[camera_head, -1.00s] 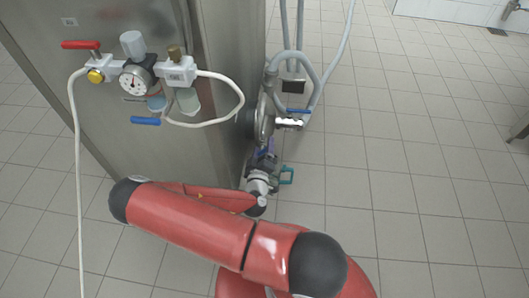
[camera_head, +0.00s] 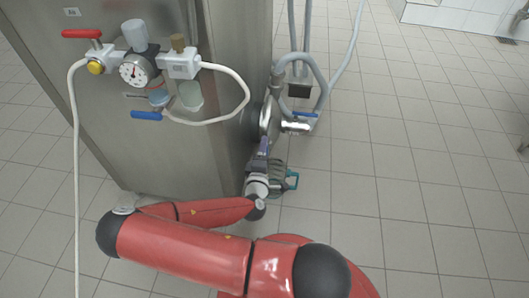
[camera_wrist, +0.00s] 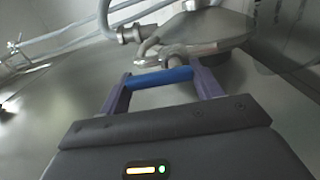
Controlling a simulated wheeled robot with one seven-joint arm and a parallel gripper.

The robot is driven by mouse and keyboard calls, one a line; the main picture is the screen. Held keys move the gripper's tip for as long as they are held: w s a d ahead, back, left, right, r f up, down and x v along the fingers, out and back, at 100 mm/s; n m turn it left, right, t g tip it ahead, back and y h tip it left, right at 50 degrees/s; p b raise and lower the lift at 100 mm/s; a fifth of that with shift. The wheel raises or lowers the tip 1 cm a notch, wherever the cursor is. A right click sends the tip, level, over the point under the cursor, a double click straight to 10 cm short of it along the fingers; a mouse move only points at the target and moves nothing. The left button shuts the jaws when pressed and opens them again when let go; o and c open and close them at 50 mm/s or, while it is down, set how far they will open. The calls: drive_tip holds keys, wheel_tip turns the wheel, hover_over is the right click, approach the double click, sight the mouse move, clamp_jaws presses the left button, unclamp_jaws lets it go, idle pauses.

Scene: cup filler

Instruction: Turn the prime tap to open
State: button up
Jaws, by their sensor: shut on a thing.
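In the wrist view, a blue tap handle (camera_wrist: 158,78) lies crosswise between the two purple fingers of my gripper (camera_wrist: 162,80). My gripper is shut on this handle, with metal pipework close behind it. In the head view my gripper (camera_head: 264,146) is beside the cabinet's right side, just below the round metal pump (camera_head: 267,114). The held handle is hidden there by my gripper and wrist. Another blue lever (camera_head: 305,114) shows on the metal fitting right of the pump, apart from my gripper. I cannot tell from its markings which tap is the prime tap.
The steel cabinet (camera_head: 225,70) stands close left of my arm. Its front carries a red lever (camera_head: 82,33), a gauge (camera_head: 134,70), a blue lever (camera_head: 146,115) and a looping white hose (camera_head: 245,85). Grey hoses (camera_head: 323,75) rise behind the pump.

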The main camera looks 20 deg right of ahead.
idle(0.4)
drive_tip(key=o, duration=1)
drive_tip(key=v, duration=0.7)
drive_tip(key=shift+s+a, duration=0.25)
drive_tip(key=shift+s, duration=0.1)
